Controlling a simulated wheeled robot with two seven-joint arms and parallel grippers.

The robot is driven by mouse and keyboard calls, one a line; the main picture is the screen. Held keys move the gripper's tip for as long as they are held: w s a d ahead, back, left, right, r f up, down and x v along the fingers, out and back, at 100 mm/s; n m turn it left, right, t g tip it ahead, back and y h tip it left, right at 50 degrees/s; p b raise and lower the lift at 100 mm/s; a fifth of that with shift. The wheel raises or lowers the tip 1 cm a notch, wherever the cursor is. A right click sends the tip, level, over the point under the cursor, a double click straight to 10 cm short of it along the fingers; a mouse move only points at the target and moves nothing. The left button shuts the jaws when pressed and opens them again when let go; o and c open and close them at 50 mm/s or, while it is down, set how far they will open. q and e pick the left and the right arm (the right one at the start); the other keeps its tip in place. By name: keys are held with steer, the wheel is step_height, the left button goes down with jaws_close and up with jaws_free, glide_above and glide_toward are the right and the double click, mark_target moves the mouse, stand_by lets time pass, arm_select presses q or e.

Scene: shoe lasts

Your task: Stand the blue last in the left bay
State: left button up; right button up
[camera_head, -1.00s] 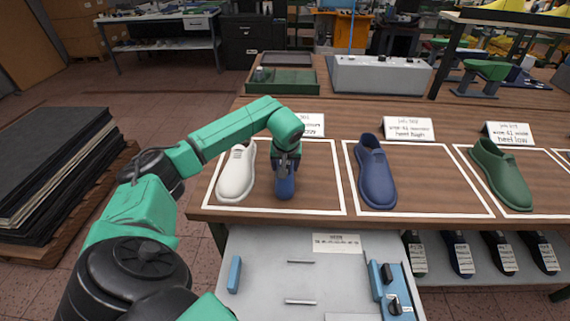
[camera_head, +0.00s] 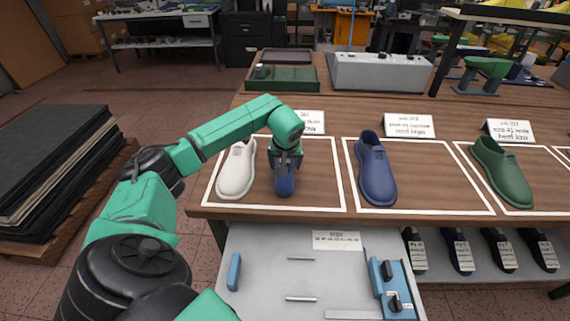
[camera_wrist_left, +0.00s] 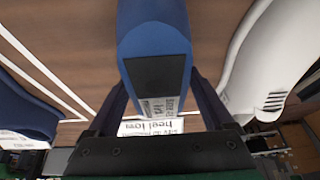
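The blue last (camera_head: 285,185) stands in the left white-outlined bay (camera_head: 318,209), to the right of a white last (camera_head: 237,170). Its upper part is hidden by my left gripper (camera_head: 286,165) in the head view. In the left wrist view the blue last (camera_wrist_left: 155,30) shows its dark end patch and a printed label, with one finger of my left gripper (camera_wrist_left: 160,95) on each side. The fingers look spread, close beside the last. My right gripper is not in view.
A darker blue shoe (camera_head: 375,172) stands in the middle bay and a green shoe (camera_head: 501,175) in the right bay. Cards (camera_head: 409,126) stand behind the bays. A grey control box (camera_head: 381,74) and green tray (camera_head: 283,79) are farther back. The left bay's right part is clear.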

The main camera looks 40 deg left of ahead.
arm_select(q)
steer(key=shift+o, duration=0.2)
steer(key=shift+s, duration=0.1)
steer(key=b+v, duration=0.1)
steer(key=v, duration=1.3)
steer(key=shift+d+r+b, duration=0.15)
steer(key=shift+r+b, duration=0.15)
steer(key=shift+b, duration=0.1)
